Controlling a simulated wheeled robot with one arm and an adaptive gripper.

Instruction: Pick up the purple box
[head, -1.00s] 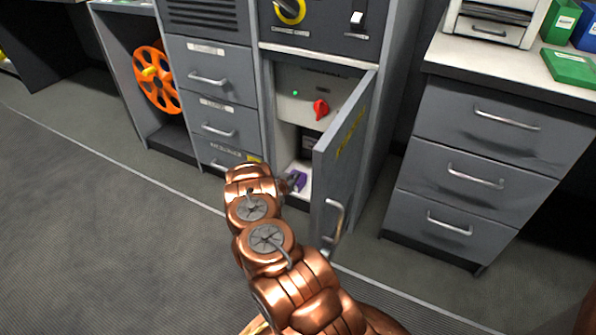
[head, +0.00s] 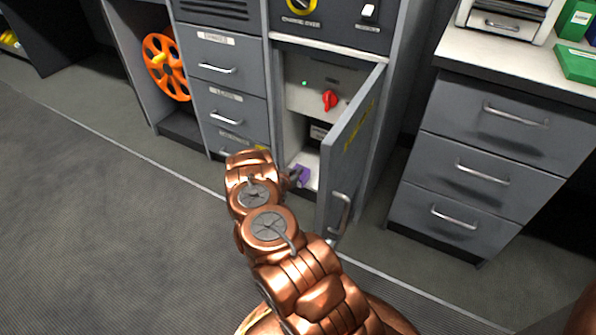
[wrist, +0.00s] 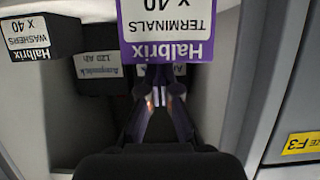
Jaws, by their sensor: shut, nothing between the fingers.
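The purple box (head: 304,174) sits low in the open grey cabinet, partly hidden by my gripper (head: 291,180) in the head view. In the wrist view the purple box (wrist: 168,52) fills the top middle, with its white label upside down, reading "Halbrix Terminals x 40". My gripper (wrist: 160,97) shows below the box in that view, its dark fingers together and empty. The fingertips are close to the box; I cannot tell whether they touch it.
The cabinet door (head: 347,150) stands open just right of my gripper. A black "Washers" box (wrist: 36,38) and a dark "120 Ah" box (wrist: 98,70) are inside the cabinet. A drawer unit (head: 478,150) stands at the right. Floor at the left is clear.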

